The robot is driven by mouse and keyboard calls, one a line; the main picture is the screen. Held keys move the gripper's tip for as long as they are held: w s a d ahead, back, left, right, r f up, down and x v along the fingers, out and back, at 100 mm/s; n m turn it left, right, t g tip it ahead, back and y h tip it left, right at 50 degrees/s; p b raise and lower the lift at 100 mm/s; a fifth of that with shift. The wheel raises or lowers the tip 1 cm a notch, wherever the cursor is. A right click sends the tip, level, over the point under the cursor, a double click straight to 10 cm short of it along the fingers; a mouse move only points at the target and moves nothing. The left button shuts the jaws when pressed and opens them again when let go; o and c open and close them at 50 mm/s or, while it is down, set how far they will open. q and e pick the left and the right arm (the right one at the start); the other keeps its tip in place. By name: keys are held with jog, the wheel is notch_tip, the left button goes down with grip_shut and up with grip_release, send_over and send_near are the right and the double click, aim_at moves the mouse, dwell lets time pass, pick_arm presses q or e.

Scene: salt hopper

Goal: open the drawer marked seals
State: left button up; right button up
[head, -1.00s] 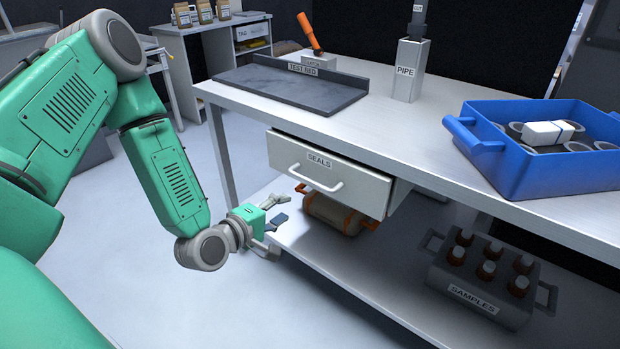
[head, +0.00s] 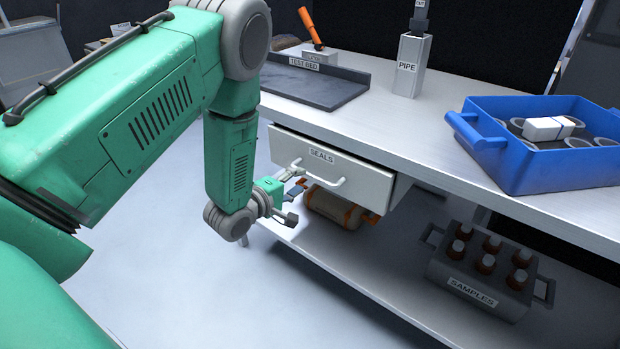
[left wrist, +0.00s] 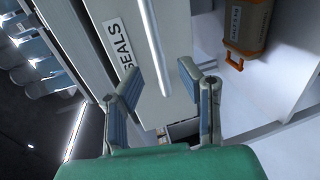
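The drawer marked seals (head: 358,176) hangs under the bench top, with a white bar handle (head: 318,178) on its front. My left gripper (head: 297,195) is in front of the drawer, near the left end of the handle. In the left wrist view my left gripper (left wrist: 160,80) has its fingers apart, with the handle (left wrist: 155,45) running between and just beyond the tips. The seals label (left wrist: 121,47) is left of the handle there. I see no contact with the handle. My right gripper is in neither view.
The bench top (head: 440,135) carries a test bed plate (head: 320,86), a pipe stand (head: 411,65) and a blue crate (head: 540,170). On the lower shelf are an orange-trimmed case (head: 333,208) and a samples carrier (head: 478,275). The floor to the left is clear.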

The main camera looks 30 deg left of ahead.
aim_at(309, 175)
pick_arm(q)
jog(key=x, duration=0.5)
jog(key=shift+w+d+b, duration=0.1)
jog(key=shift+b, duration=0.3)
grip_shut()
